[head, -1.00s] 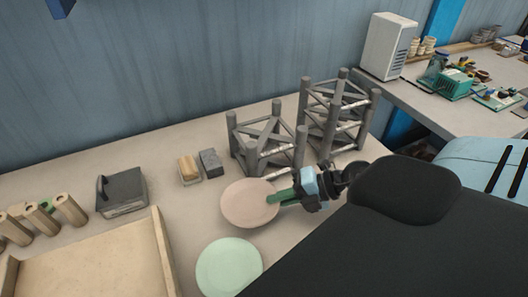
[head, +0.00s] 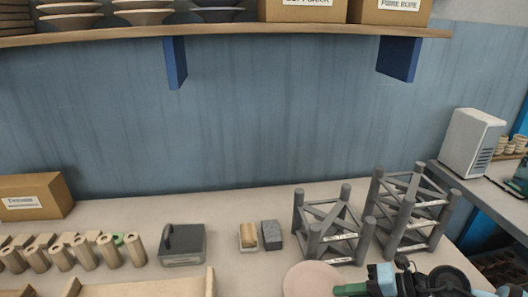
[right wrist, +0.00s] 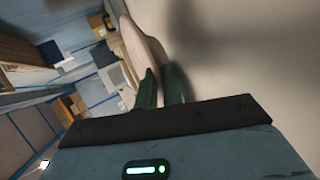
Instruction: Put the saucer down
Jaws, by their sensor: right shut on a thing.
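The pink saucer (head: 312,280) is at the bottom of the head view, partly cut off by the frame's edge. My right gripper (head: 345,290) comes in from the right with its green fingers shut on the saucer's right rim. In the right wrist view the saucer (right wrist: 146,45) shows nearly edge-on between the two green fingers (right wrist: 162,85). The pale tabletop fills the right of that view, with a dark shadow near the fingers. I cannot tell whether the saucer touches the table. My left gripper is not in view.
Two grey truss frames (head: 332,228) (head: 410,215) stand close behind the saucer. A sponge block (head: 248,236), a grey block (head: 271,235) and a dark box (head: 182,245) sit to the left. A wooden tray (head: 150,288) is at the lower left. A shelf (head: 220,33) runs above.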

